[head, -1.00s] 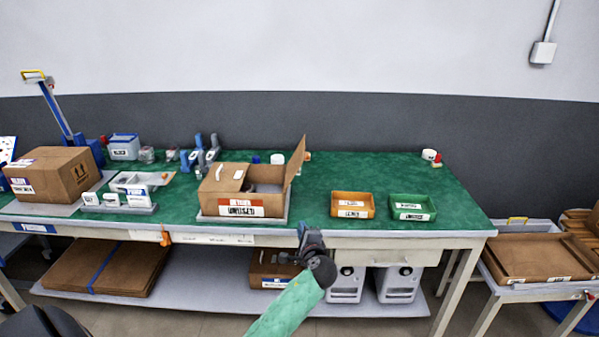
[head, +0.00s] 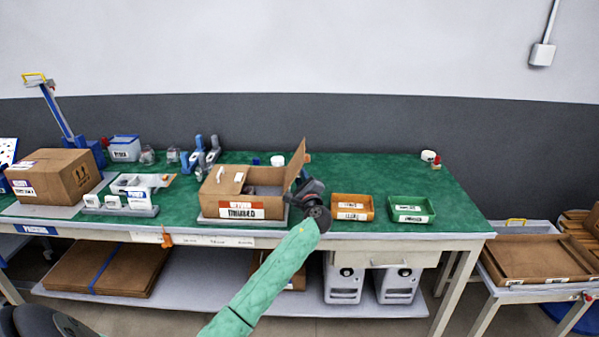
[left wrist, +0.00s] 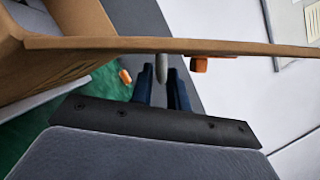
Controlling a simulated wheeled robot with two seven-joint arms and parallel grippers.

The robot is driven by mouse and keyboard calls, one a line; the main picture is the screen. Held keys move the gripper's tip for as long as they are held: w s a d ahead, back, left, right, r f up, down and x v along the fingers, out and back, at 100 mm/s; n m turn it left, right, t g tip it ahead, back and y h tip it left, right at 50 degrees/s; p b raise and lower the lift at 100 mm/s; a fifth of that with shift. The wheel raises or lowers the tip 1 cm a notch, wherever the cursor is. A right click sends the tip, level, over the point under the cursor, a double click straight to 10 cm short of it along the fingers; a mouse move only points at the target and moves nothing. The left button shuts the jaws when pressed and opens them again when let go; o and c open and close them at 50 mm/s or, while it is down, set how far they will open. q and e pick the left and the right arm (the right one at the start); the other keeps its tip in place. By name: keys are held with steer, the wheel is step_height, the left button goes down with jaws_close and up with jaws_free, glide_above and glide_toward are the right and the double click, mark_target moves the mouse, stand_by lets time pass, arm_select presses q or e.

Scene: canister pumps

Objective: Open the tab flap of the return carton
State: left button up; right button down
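The brown carton (head: 213,193) with a red and white label, too blurred to read, stands mid-table. Its right flap (head: 296,165) is raised and tilts outward; a smaller top flap lies over its left part. My left gripper (head: 297,192) is at the carton's right side, close to the raised flap. In the left wrist view, the flap (left wrist: 110,44) runs edge-on across the picture, just beyond the two dark blue fingers (left wrist: 161,92). The fingers are apart, with a grey piece seen between them near the flap. I cannot tell whether they touch the flap. My right gripper is not in view.
An orange tray (head: 366,214) and a green tray (head: 426,217) stand right of my gripper. A closed carton (head: 65,172) and a grey fixture (head: 140,210) are to the left. The green table (head: 370,170) is clear behind the trays.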

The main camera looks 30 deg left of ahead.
arm_select(q)
steer(key=shift+x, duration=0.8)
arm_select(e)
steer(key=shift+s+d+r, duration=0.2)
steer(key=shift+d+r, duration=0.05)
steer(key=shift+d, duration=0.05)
arm_select(q)
steer(key=shift+c, duration=0.5)
jaws_close()
steer(key=n, duration=0.1)
steer(key=n+g, duration=0.1)
steer(key=r+n, duration=0.1)
steer(key=shift+s+a+b, duration=0.25)
steer(key=shift+a+b, duration=0.05)
steer(key=shift+a, duration=0.1)
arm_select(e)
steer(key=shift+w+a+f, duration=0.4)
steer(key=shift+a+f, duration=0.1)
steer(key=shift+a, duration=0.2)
